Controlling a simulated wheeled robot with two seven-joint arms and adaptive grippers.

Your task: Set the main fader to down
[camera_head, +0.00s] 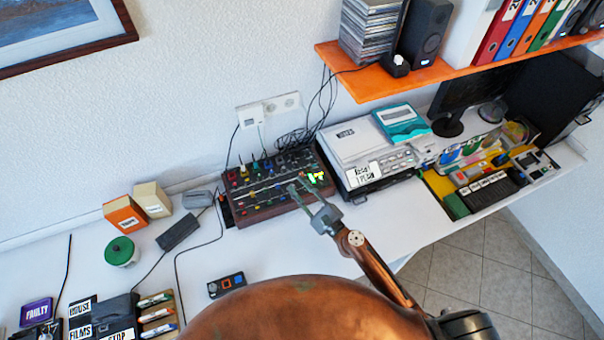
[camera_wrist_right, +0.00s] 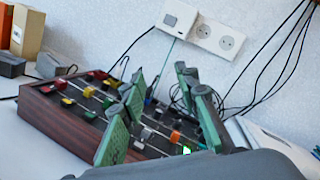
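The mixing console (camera_head: 262,208), a dark panel with a wooden side and colored knobs and fader caps, lies on the white desk against the wall. In the right wrist view its wooden side (camera_wrist_right: 62,127) and rows of caps show, with an orange cap (camera_wrist_right: 175,137) between my fingers' lower parts. I cannot tell which cap is the main fader; the fingers hide part of the panel. My right gripper (camera_head: 298,188) is above the console's right part, and its two green fingers (camera_wrist_right: 160,75) are spread apart with nothing held. My left gripper is not in view.
A white device (camera_head: 350,145) stands right of the console, under an orange shelf (camera_head: 420,82). Small boxes (camera_head: 124,216) and a dark adapter (camera_head: 180,231) are to the left. Cables run behind the console. The desk in front of it is mostly clear.

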